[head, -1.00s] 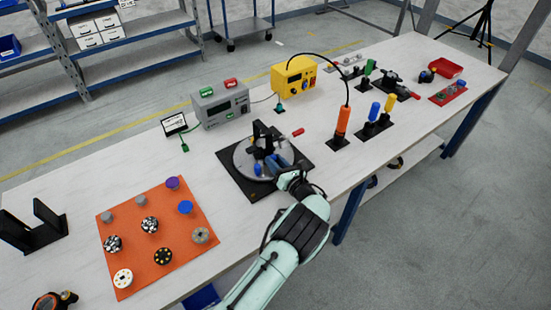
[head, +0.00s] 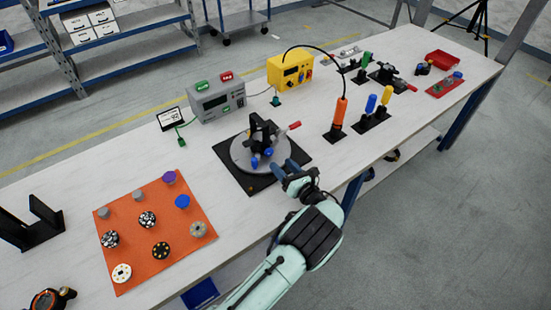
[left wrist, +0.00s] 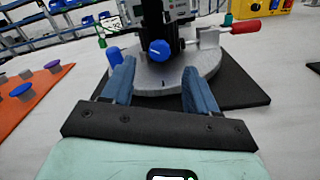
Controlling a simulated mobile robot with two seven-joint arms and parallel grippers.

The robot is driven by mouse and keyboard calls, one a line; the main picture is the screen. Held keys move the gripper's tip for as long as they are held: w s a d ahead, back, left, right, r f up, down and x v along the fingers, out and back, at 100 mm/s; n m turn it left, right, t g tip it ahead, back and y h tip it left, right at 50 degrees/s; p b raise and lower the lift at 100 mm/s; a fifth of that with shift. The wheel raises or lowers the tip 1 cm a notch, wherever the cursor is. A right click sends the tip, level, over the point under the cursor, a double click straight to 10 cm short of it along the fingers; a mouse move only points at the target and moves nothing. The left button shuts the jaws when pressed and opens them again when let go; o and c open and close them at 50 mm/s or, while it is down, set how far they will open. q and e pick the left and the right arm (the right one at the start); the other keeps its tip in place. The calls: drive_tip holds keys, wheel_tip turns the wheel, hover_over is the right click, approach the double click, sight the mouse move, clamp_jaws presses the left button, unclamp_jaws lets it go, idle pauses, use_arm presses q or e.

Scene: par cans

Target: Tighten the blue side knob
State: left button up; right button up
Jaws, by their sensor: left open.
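A round grey turntable (head: 240,153) on a black base plate carries a black fixture (head: 262,130) with a red-handled lever (head: 293,126). A blue knob (left wrist: 159,50) faces me on the fixture's near side, and it also shows in the head view (head: 268,152). A second blue piece (left wrist: 114,57) stands upright at the turntable's left edge. My left gripper (left wrist: 159,72) is open and empty. Its two blue fingers are spread at the turntable's near edge, either side of the knob in the picture but apart from it. My right gripper is out of view.
An orange mat (head: 130,270) with several knobs and discs lies left. Grey (head: 215,105) and yellow (head: 290,72) boxes stand behind. An orange-handled tool (head: 339,112) stands in a holder to the right. Table is clear between mat and base plate.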

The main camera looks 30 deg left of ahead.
sight(270, 153)
use_arm(q)
drive_tip(key=v, duration=0.7)
drive_tip(key=n, duration=0.4)
drive_tip(key=shift+n, duration=0.4)
drive_tip(key=x, duration=1.3)
drive_tip(key=shift+a+p, duration=0.15)
drive_tip(key=shift+p, duration=0.25)
